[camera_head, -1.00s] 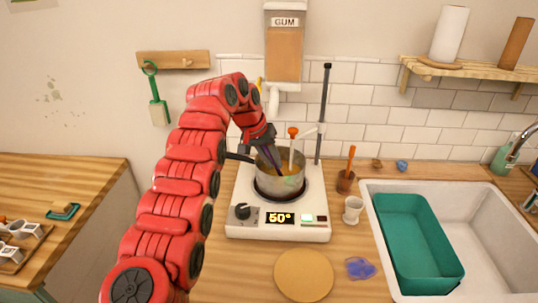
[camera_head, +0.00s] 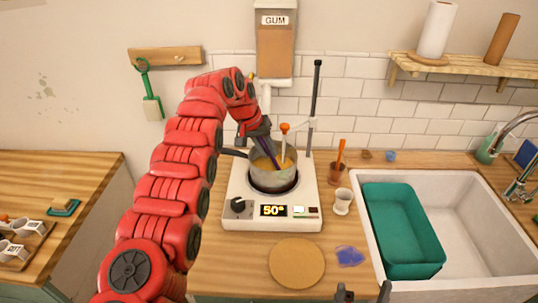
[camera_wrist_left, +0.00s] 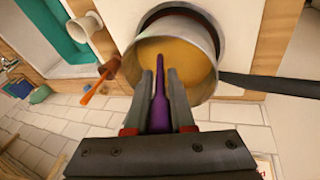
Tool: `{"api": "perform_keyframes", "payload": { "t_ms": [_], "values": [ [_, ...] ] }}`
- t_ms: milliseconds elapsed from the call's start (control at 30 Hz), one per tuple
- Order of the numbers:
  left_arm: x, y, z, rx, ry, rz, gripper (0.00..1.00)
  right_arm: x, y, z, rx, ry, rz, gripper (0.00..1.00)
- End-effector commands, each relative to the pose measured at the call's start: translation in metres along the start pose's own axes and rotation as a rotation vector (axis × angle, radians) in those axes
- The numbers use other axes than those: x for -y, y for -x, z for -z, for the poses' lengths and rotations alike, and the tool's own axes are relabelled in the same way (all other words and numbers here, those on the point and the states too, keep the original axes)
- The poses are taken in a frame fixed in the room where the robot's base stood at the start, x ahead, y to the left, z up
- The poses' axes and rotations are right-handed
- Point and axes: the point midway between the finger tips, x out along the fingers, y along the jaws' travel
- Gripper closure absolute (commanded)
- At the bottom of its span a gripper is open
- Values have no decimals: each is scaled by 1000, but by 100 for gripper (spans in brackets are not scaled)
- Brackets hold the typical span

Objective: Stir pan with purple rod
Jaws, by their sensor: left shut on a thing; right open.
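A grey metal pan (camera_head: 282,182) with a dark handle sits on the white hot plate (camera_head: 240,216), whose display reads 50°. In the left wrist view the pan (camera_wrist_left: 205,75) holds yellow-orange liquid (camera_wrist_left: 185,48). My left gripper (camera_head: 264,140) is above the pan's back left rim. It is shut on the purple rod (camera_wrist_left: 160,108), whose tip reaches down into the liquid. In the head view the rod (camera_head: 271,154) is tilted. My right gripper (camera_head: 363,292) shows only as fingertips at the bottom edge, open and apart from everything.
An orange-topped probe (camera_head: 284,128) on a stand dips into the pan. A white cup (camera_head: 342,202) and a brown pot with an orange stick (camera_head: 337,172) stand right of the hot plate. A round board (camera_head: 297,263) and purple pigment (camera_head: 350,256) lie in front. A sink (camera_head: 480,240) with a teal tub (camera_head: 405,262) is at right.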

Motion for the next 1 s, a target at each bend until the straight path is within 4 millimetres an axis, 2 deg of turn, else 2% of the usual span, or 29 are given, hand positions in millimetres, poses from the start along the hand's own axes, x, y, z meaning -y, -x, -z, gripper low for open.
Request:
{"api": "perform_keyframes", "payload": {
  "t_ms": [67, 800, 1000],
  "values": [
    [2, 4, -1, -2, 0, 1, 100, 0, 10, -2, 0, 0, 0, 13],
    [0, 72, 0, 2, 1, 0, 100, 0, 8, -1, 0, 0, 0, 13],
    [0, 76, 0, 2, 0, 0, 100, 0, 8, -1, 0, 0, 0, 13]
  ]
}}
